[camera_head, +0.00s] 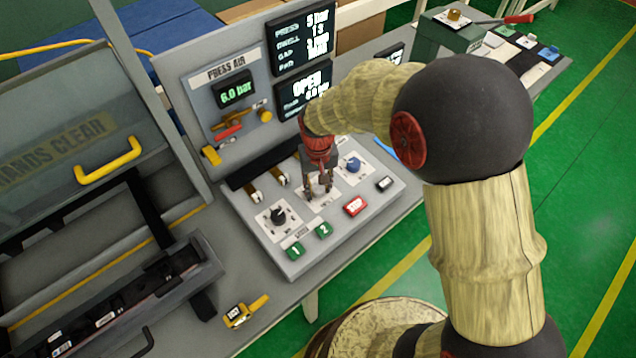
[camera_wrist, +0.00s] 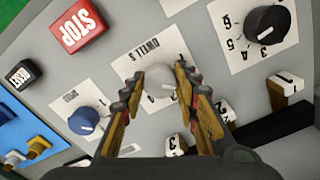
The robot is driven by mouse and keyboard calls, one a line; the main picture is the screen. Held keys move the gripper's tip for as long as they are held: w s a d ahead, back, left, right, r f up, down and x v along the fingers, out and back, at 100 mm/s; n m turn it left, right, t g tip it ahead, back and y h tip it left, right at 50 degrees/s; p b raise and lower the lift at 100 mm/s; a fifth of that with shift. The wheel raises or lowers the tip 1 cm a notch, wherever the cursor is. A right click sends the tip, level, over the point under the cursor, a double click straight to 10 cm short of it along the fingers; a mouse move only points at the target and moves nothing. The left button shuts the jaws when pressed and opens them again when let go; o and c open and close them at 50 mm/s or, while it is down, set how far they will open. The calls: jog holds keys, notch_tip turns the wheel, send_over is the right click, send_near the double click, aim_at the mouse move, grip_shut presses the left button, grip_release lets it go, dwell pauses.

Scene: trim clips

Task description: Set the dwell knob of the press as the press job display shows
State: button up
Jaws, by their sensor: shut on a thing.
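The dwell knob (camera_wrist: 158,92) is pale grey and sits on a white plate marked DWELL S on the press's control panel (camera_head: 330,228). My gripper (camera_wrist: 159,77) points down at the panel with its two fingers on either side of this knob, shut on it. In the head view my gripper (camera_head: 319,189) stands over the middle dial and mostly hides the knob. The knob's pointer and most of its scale are hidden by the fingers. The press job display (camera_head: 303,38) shows white lines for press, dwell and more; its top line reads 5 bar, the dwell figure is hard to read.
A black knob (camera_head: 278,216) and a blue knob (camera_head: 352,164) flank the dwell dial. A red STOP button (camera_head: 355,206), green buttons (camera_head: 324,230) and small white-topped switches (camera_head: 283,180) are close by. A second display (camera_head: 303,88) reads OPEN. A clear guard (camera_head: 60,130) stands left.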

aim_at(319, 187)
jog(key=n+p, duration=0.1)
jog(key=n, duration=0.3)
jog(key=shift+n+p, duration=1)
jog(key=shift+n, duration=1.9)
jog(key=o, duration=1.1)
jog(key=shift+o, duration=0.2)
notch_tip(319, 187, up, 12)
